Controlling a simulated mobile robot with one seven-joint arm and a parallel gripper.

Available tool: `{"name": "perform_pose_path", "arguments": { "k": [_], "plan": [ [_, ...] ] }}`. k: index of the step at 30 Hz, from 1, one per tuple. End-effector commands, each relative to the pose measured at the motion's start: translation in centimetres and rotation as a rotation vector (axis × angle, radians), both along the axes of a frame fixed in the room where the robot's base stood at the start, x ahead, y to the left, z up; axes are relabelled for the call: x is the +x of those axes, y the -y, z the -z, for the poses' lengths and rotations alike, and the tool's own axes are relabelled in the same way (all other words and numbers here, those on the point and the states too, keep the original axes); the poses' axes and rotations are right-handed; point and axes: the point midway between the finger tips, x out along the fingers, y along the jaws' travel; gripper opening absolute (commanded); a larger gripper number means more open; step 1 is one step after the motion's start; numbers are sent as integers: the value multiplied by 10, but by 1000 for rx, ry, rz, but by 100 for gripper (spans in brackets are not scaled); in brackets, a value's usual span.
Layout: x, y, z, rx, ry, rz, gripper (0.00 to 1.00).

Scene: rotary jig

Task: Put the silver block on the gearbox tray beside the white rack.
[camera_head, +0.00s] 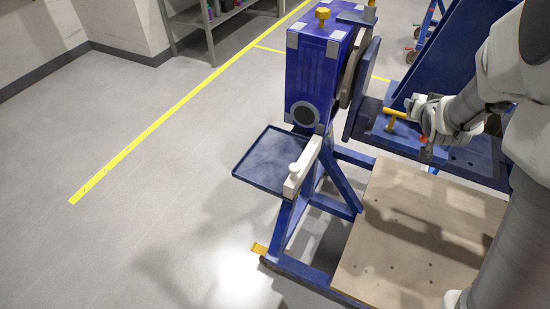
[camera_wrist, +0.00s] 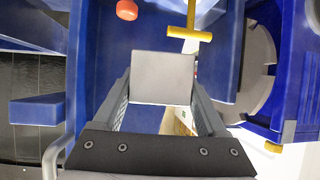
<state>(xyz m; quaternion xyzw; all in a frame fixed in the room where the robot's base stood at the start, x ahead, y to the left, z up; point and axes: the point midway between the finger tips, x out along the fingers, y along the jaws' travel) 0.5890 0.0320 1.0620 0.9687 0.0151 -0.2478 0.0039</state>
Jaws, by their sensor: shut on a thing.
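My gripper (camera_wrist: 162,92) is shut on the silver block (camera_wrist: 163,76), a plain grey square face between the fingertips in the wrist view. In the head view my gripper (camera_head: 432,118) is at the right, over the blue jig plate; the block cannot be clearly made out there. The gearbox tray (camera_head: 262,175) is a shallow blue tray left of the stand, and its surface looks empty. The white rack (camera_head: 302,166) is a narrow white bar with a round knob, along the tray's right side. My gripper is well to the right of both.
A blue gearbox (camera_head: 316,75) with a round flange stands between tray and back. A yellow T-handle (camera_head: 400,116) is close beside my gripper; it also shows in the wrist view (camera_wrist: 190,34), near a red knob (camera_wrist: 127,10). A wooden board (camera_head: 415,240) lies below. Floor left of the tray is clear.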

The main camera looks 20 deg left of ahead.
Motion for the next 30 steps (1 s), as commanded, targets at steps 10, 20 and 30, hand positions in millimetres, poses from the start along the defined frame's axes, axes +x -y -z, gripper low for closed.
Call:
{"name": "perform_pose_path", "arguments": {
  "k": [10, 20, 30],
  "plan": [
    [-6, -51, 44, -3, 0, -36, 0],
    [-14, -91, 77, -6, 2, -43, 0],
    [-27, -137, 112, -13, 4, -23, 0]
  ]
}}
